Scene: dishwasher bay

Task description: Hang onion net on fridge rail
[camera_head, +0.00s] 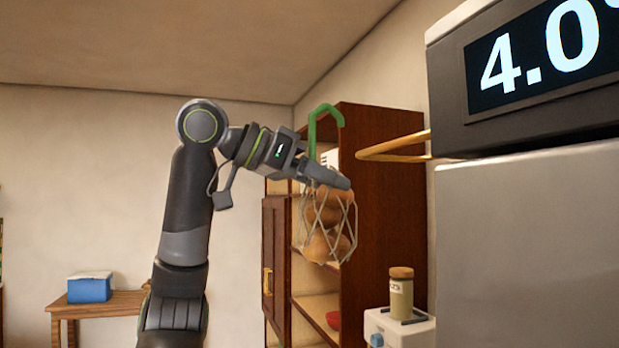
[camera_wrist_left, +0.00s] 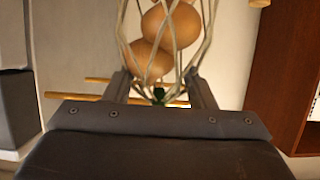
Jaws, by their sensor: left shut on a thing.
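The onion net (camera_head: 328,232) is a pale mesh bag with several brown onions and a green hook (camera_head: 326,120) on top. My left gripper (camera_head: 340,182) is shut on the net near its top; the hook stands up above the fingers, its bend at the top. The golden fridge rail (camera_head: 395,146) sticks out leftward from the fridge, to the right of the hook and apart from it in the picture. In the left wrist view, the net's onions (camera_wrist_left: 170,28) show beyond the fingers (camera_wrist_left: 162,92). My right gripper is not in view.
The grey fridge (camera_head: 530,240) with a display reading 4.0 fills the right. A brown wooden cabinet (camera_head: 385,210) stands behind the net. A jar (camera_head: 401,295) sits on a white appliance (camera_head: 400,330) below. A blue cooler (camera_head: 90,288) rests on a wooden table (camera_head: 110,304) at left.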

